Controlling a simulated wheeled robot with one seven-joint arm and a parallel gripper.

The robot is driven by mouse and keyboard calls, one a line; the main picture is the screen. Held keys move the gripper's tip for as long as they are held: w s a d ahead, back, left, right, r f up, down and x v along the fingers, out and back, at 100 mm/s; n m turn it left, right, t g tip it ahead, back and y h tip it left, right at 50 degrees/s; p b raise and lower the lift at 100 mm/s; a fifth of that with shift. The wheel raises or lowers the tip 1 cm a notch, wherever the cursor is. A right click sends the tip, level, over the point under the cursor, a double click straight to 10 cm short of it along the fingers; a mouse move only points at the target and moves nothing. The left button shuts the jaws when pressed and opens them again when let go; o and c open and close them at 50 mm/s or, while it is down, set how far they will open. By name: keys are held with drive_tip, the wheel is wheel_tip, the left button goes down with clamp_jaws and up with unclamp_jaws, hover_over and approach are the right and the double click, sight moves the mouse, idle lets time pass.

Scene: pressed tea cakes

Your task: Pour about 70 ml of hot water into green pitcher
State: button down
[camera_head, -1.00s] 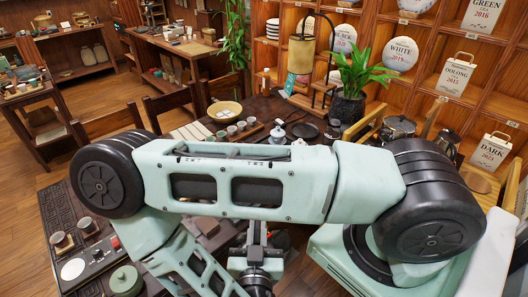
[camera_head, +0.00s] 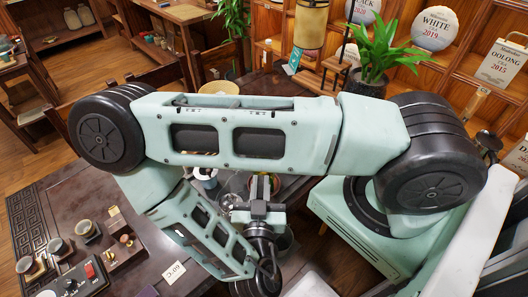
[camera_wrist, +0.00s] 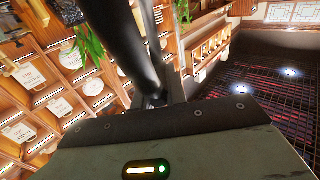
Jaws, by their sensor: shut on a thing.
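My gripper (camera_head: 258,192) is below my arm link in the head view, over the dark table (camera_head: 150,235); its fingertips are largely hidden. In the wrist view a dark curved handle-like piece (camera_wrist: 128,50) rises from the jaws, and my gripper is shut on it. The body of the held thing is not clear. A small greenish item (camera_head: 266,181) shows just beyond the gripper; I cannot tell whether it is the green pitcher. No water stream is visible.
A white cup-like vessel (camera_head: 206,177) stands left of the gripper, partly hidden by my arm. A potted plant (camera_head: 374,55) and shelves of labelled containers stand behind.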

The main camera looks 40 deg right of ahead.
drive_tip(key=shift+w+d, duration=0.2)
drive_tip(key=shift+w, duration=0.05)
drive_tip(key=shift+r, duration=0.15)
